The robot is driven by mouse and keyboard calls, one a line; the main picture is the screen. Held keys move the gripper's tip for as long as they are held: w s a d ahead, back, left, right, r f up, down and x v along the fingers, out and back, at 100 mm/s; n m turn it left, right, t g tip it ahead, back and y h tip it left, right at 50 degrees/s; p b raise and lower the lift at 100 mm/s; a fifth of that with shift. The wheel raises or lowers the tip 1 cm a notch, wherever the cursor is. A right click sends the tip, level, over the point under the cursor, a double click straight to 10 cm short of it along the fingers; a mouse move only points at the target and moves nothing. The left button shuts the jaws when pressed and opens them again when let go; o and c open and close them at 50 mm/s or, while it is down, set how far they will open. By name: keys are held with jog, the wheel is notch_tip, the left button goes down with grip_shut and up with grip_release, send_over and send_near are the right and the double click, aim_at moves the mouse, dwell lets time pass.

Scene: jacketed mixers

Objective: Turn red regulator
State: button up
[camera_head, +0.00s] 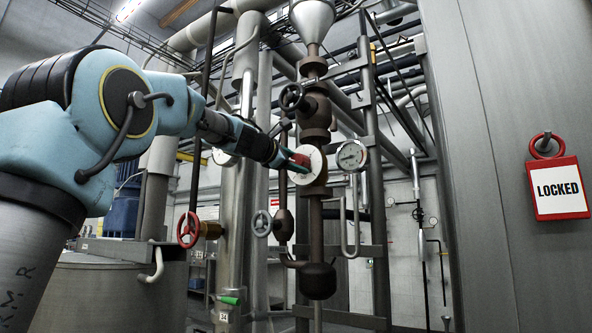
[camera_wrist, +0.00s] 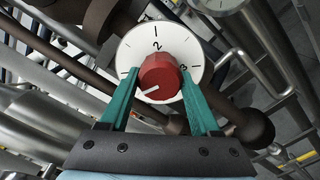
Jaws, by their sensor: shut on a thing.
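The red regulator (camera_wrist: 160,75) is a round knob on a white dial (camera_wrist: 205,57) with black tick marks and numbers; 2 and 3 are readable. A white pointer line on the knob points to the lower left in the wrist view. In the head view the white dial (camera_head: 318,166) is on the brown vertical pipe, and the knob (camera_head: 300,159) is partly hidden by my fingers. My gripper (camera_wrist: 158,84) has its two green fingers on either side of the knob, shut on it. It also shows in the head view (camera_head: 297,161), reaching in from the left.
A round pressure gauge (camera_head: 351,155) is just right of the dial. A dark handwheel (camera_head: 291,97) is above and a grey one (camera_head: 262,223) below. A red handwheel (camera_head: 188,229) is lower left. A red LOCKED tag (camera_head: 559,188) hangs on the grey tank (camera_head: 500,90) at right.

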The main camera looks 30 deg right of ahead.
jog(key=m+b, duration=0.3)
jog(key=m, duration=0.2)
jog(key=shift+f+m, duration=0.15)
jog(key=shift+m, duration=0.15)
jog(key=m+b, duration=0.2)
jog(key=m, duration=0.3)
jog(key=shift+m, duration=0.3)
jog(key=m+b, duration=0.2)
jog(key=m, duration=0.3)
jog(key=m+b, duration=0.1)
jog(key=m, duration=0.4)
jog(key=shift+m, duration=0.4)
jog(key=shift+b, duration=0.3)
jog(key=o, duration=1.4)
jog(key=shift+r, duration=0.2)
